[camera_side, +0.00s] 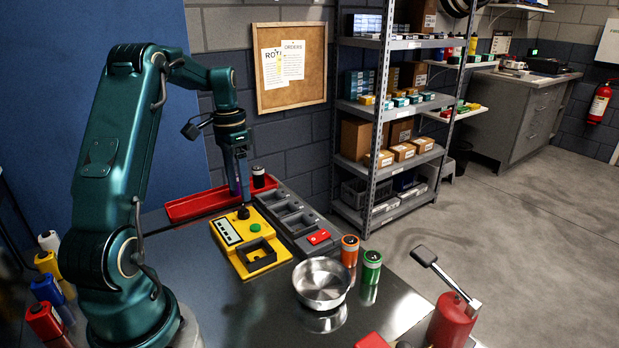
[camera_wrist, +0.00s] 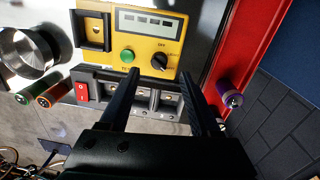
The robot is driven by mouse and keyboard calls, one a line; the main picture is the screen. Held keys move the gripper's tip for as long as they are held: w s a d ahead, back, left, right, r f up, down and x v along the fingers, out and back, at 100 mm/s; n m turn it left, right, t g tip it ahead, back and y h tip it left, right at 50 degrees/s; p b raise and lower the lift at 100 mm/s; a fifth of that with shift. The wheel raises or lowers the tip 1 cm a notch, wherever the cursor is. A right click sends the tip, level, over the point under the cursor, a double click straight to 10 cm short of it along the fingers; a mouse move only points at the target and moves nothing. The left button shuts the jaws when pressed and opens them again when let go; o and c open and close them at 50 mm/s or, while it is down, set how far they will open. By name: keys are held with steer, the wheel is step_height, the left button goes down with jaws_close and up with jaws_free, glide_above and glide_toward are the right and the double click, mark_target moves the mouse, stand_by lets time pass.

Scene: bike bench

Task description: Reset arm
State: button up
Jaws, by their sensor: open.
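My gripper (camera_side: 240,198) points down over the back edge of the yellow tester (camera_side: 230,252), beside its black knob. In the wrist view my gripper (camera_wrist: 160,75) has its two dark fingers apart with nothing between them. The tester's yellow face (camera_wrist: 128,48) shows a display, a green button (camera_wrist: 127,55), a black knob (camera_wrist: 159,62) and an empty square socket. A purple-sided cell (camera_wrist: 230,95) stands at the red tray, outside the fingers; it looks dark in the side view (camera_side: 258,179).
A grey holder (camera_side: 283,208) with pockets and a red switch (camera_side: 319,237) lies alongside the tester. A steel bowl (camera_side: 322,282), orange cell (camera_side: 349,252) and green cell (camera_side: 372,267) stand in front. The red tray (camera_side: 200,203) is behind; a red canister (camera_side: 450,325) is at right.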

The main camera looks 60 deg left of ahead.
steer(key=shift+w+d+r, duration=0.1)
steer(key=shift+w+d, duration=0.1)
steer(key=w+d+r+m+t+y, duration=0.1)
steer(key=d+r+m+t, duration=0.1)
steer(key=d+r, duration=0.45)
steer(key=w+d+r+m+t+y, duration=0.15)
steer(key=d+r, duration=0.25)
steer(key=d, duration=0.5)
steer(key=s+d+f+n+t+h, duration=0.1)
steer(key=s+d+f+n+t, duration=0.1)
steer(key=s+d, duration=0.8)
steer(key=shift+s+f+n+h, duration=0.35)
steer(key=shift+s+f, duration=0.25)
steer(key=shift+s, duration=0.3)
